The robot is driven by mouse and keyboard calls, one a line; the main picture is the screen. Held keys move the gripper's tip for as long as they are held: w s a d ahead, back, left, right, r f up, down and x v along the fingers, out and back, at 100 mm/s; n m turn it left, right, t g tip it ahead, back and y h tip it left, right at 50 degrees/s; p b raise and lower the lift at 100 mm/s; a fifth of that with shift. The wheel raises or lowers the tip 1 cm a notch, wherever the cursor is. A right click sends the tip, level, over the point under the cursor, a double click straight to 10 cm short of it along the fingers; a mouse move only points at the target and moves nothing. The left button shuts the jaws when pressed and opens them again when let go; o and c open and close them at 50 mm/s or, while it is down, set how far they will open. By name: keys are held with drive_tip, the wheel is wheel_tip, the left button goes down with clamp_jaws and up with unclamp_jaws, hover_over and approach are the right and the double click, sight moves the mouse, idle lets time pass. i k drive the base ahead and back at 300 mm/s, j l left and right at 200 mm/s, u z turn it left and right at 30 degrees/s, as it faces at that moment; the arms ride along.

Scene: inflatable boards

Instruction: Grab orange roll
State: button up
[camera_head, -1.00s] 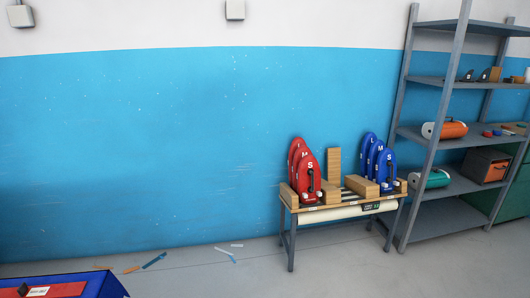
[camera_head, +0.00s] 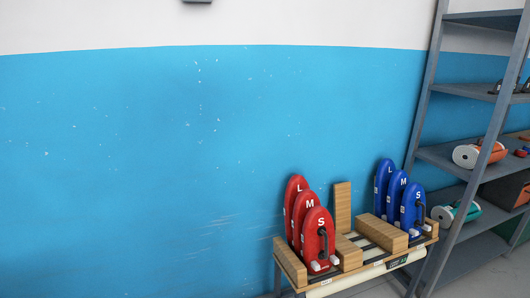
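The orange roll (camera_head: 491,152) lies on a middle shelf of the grey shelving unit (camera_head: 471,177) at the right. Its white round end faces left toward me, and a shelf upright crosses in front of part of it. My gripper is not in view.
A green roll (camera_head: 467,211) lies on the shelf below. A low wooden-topped rack (camera_head: 292,262) stands left of the shelving, holding red boards (camera_head: 317,238), blue boards (camera_head: 410,209) and wooden blocks (camera_head: 381,233). The blue wall (camera_head: 140,160) fills the left, with nothing in front of it.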

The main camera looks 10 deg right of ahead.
sight(465, 156)
drive_tip(key=i+l+z, duration=0.1)
drive_tip(key=i+z, duration=0.6)
drive_tip(key=z, duration=0.15)
drive_tip(key=i+j+z, duration=0.2)
drive_tip(key=i+z, duration=0.2)
drive_tip(key=i+l+z, duration=0.1)
drive_tip(key=i+z, duration=0.5)
drive_tip(key=i+l+u, duration=1.3)
drive_tip(key=l+u, duration=0.25)
drive_tip(key=i+l+u, duration=0.15)
drive_tip(key=l+u, duration=0.15)
drive_tip(key=l, duration=0.05)
